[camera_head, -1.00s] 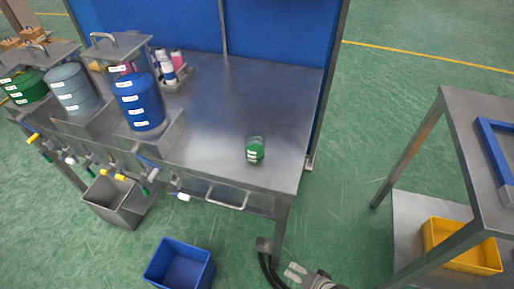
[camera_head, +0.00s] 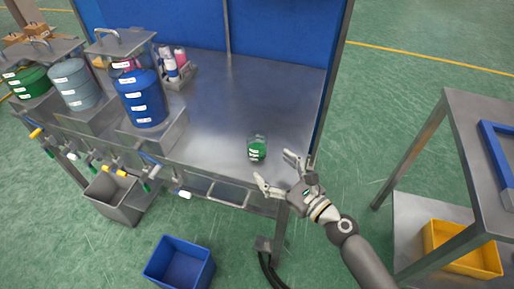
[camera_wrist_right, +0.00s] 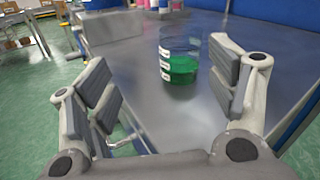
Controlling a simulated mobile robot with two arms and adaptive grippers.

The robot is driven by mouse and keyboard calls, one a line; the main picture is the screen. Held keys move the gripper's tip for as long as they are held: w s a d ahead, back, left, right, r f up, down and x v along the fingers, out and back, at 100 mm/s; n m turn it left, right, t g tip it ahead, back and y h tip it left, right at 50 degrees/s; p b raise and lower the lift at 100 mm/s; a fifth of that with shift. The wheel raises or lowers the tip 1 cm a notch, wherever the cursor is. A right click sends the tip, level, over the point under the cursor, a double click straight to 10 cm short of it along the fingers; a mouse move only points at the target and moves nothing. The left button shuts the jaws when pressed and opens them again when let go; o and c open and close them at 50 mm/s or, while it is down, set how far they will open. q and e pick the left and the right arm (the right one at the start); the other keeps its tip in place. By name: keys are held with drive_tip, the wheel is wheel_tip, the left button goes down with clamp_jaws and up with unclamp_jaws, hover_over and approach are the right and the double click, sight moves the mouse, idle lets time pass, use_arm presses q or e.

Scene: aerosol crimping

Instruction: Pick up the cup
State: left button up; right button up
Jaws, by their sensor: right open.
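The cup (camera_head: 257,148) is small and clear, with green contents and white labels. It stands upright on the steel table near its front right corner. My right gripper (camera_head: 275,168) is open and empty at the table's front edge, just short of the cup, with its fingers pointing towards it. In the right wrist view the cup (camera_wrist_right: 180,58) shows ahead, between the two spread fingers (camera_wrist_right: 168,88) and beyond their tips, apart from both. My left gripper is not in view.
The steel table (camera_head: 220,100) is bare around the cup. Blue (camera_head: 143,100), grey and green drums stand at its left, and a rack of bottles (camera_head: 178,70) at the back. A blue bin (camera_head: 180,262) is on the floor. A second table (camera_head: 470,130) stands at the right.

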drive_tip(key=shift+w+d+f+m+t+h, duration=0.1)
drive_tip(key=shift+w+d+m+t+h, duration=0.15)
drive_tip(key=shift+m, duration=0.2)
drive_tip(key=shift+w+d+f+m+t+h, duration=0.1)
drive_tip(key=shift+w+d+m+h, duration=0.1)
drive_tip(key=shift+w+m, duration=0.5)
drive_tip(key=shift+m, duration=0.05)
approach(251, 133)
drive_tip(key=shift+w+a+f, duration=0.55)
drive_tip(key=shift+w+a, duration=0.15)
drive_tip(key=shift+w, duration=0.1)
drive_tip(key=shift+r+p+x, duration=0.15)
drive_tip(key=shift+p+x, duration=0.05)
drive_tip(key=shift+x, duration=1.15)
drive_tip(key=shift+r+p+x, duration=0.15)
drive_tip(key=shift+p+x, duration=0.05)
drive_tip(key=shift+x, duration=1.2)
drive_tip(key=shift+d, duration=0.15)
drive_tip(key=c, duration=1.2)
drive_tip(key=shift+o, duration=0.2)
drive_tip(key=shift+r, duration=0.1)
drive_tip(key=shift+r, duration=0.15)
